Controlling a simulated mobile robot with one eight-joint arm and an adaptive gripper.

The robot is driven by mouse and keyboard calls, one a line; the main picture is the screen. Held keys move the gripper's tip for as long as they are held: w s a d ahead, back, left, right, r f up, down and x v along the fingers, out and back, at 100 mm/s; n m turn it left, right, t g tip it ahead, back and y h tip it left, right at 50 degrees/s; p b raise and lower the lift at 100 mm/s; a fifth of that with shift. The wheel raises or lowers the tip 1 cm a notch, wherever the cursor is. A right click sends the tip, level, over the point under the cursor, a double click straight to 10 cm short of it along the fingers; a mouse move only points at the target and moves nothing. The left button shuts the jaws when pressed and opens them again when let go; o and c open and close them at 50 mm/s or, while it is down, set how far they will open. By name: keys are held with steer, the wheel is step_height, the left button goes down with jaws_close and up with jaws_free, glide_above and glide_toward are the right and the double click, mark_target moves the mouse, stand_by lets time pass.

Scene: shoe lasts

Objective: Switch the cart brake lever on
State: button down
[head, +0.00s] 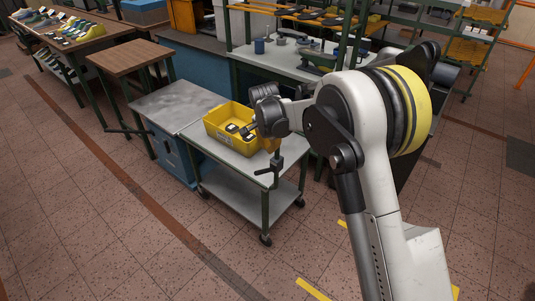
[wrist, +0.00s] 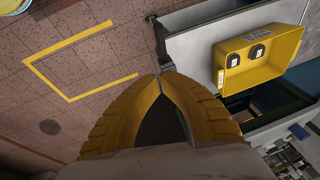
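The cart (head: 240,157) is a grey-topped trolley with dark green legs in the middle of the head view. A dark brake lever (head: 275,170) sits at its near right corner, with a short arm sticking out to the left. My gripper (head: 270,147) is above and close to the lever, partly hidden by my wrist. In the wrist view, the yellow fingers of my gripper (wrist: 160,77) meet at their tips with nothing seen between them. A dark upright part (wrist: 158,40), apparently the lever, lies just beyond the tips. I cannot tell whether they touch.
A yellow bin (head: 207,132) with dark items stands on the cart top, close to my wrist. A blue cabinet (head: 170,152) adjoins the cart's left side. Shelving (head: 300,62) stands behind. The tiled floor in front is clear, with yellow floor markings (head: 313,289).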

steer(key=b, duration=0.2)
glide_above(265, 172)
steer(key=d, duration=0.2)
step_height(265, 172, down, 8)
steer(key=r, duration=0.1)
steer(key=f, duration=0.1)
steer(key=a+f, duration=0.1)
steer(key=f+b, duration=0.1)
steer(key=shift+s+a+f, duration=0.2)
steer(key=shift+s+a, duration=0.1)
steer(key=shift+s+a+f, duration=0.15)
steer(key=shift+a+f, duration=0.05)
steer(key=shift+f, duration=0.15)
steer(key=shift+f+b, duration=0.1)
steer(key=shift+b, duration=0.2)
steer(key=shift+s+a+f, duration=0.15)
steer(key=shift+s+a, duration=0.05)
